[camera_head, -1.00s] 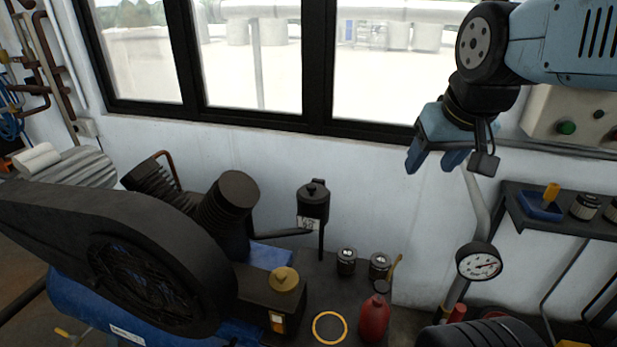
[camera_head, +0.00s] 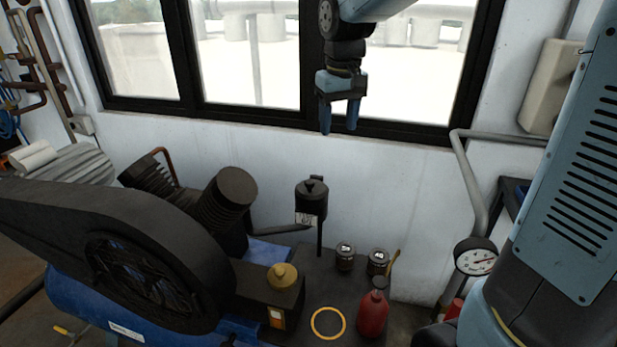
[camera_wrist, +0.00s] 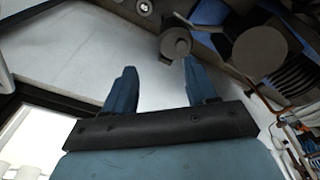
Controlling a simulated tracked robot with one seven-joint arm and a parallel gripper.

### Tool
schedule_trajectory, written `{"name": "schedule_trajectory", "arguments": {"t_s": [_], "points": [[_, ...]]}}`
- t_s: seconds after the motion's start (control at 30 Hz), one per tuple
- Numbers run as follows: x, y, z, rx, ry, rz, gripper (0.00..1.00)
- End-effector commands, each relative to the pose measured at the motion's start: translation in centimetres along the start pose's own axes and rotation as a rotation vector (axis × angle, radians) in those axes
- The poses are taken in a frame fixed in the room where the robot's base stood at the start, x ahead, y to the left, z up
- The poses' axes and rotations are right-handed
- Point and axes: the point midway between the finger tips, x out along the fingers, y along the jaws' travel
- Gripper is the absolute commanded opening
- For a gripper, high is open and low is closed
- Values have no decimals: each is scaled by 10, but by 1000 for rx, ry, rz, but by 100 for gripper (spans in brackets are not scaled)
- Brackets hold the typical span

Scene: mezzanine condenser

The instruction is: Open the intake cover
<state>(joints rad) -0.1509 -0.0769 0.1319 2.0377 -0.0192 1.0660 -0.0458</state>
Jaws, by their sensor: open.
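A small black canister (camera_head: 311,200) with a knobbed lid (camera_head: 313,184) stands on a thin post near the wall below the window; I take its lid to be the intake cover. The lid looks closed, and a white label hangs at the canister's side. My gripper (camera_head: 339,118) is open and empty, fingers pointing down, well above the canister and slightly right of it in the picture. In the wrist view the canister's round top (camera_wrist: 176,42) shows beyond and between the fingertips (camera_wrist: 159,70), apart from them.
A black compressor with a finned cylinder (camera_head: 232,195) stands left of the canister. Two dark jars (camera_head: 377,262), a red bottle (camera_head: 373,312) and a yellow ring (camera_head: 328,323) are on the surface below. A gauge (camera_head: 475,257) is at right. The wall around the canister is clear.

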Motion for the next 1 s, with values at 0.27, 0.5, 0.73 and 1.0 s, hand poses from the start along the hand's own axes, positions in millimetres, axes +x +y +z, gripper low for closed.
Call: {"name": "schedule_trajectory", "arguments": {"t_s": [0.27,0.5,0.73,1.0], "points": [[33,-27,-49,-74,-83,-28,57],[46,-38,-64,-101,-110,-38,57],[65,-39,-63,-102,-114,-39,57],[112,-40,-57,-102,-115,-39,57]]}}
